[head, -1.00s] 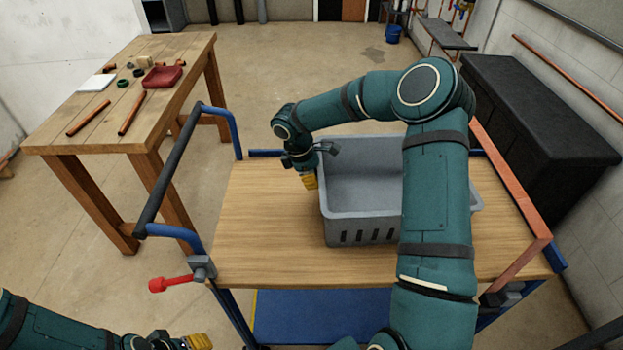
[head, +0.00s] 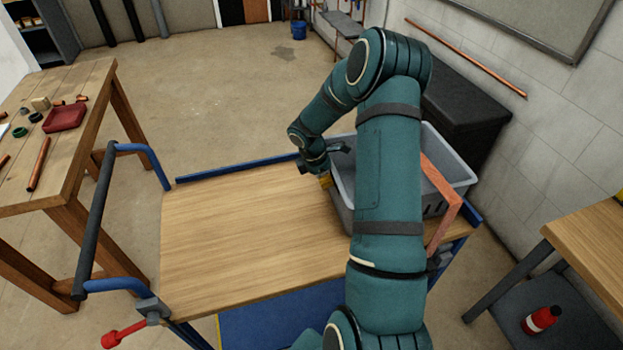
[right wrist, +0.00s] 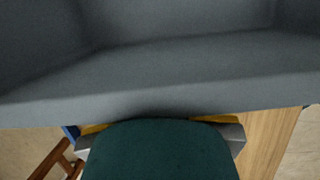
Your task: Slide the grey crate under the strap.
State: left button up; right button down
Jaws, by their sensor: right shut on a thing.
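The grey crate (head: 447,165) stands upright at the right end of the trolley's wooden top (head: 250,235). The orange-brown strap (head: 440,185) rises at that end as a band over the crate. The crate's far right corner shows beyond the strap. My right arm hides the crate's middle and part of its near side. My right gripper (head: 325,180) is at the crate's left wall, shut on it, with a yellow fingertip outside. In the right wrist view the crate's wall (right wrist: 160,85) fills the upper part, right at the fingertips. My left gripper is out of view.
The left part of the trolley top is clear. A dark push handle (head: 97,220) and a red lever (head: 122,333) are at its left end. A wooden table (head: 75,150) with a red tray stands left. A black chest (head: 465,115) is behind the crate; a bench (head: 590,250) stands right.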

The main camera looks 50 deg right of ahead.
dwell(0.3)
jog(key=shift+w+a, duration=0.15)
jog(key=shift+a, duration=0.05)
jog(key=w+a, duration=0.2)
jog(key=a, duration=0.1)
jog(key=shift+w+a+r, duration=0.1)
jog(key=shift+r, duration=0.3)
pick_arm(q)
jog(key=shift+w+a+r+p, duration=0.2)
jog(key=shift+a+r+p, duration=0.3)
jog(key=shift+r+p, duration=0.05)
pick_arm(e)
jog(key=v, duration=0.9)
jog(key=shift+r, duration=0.1)
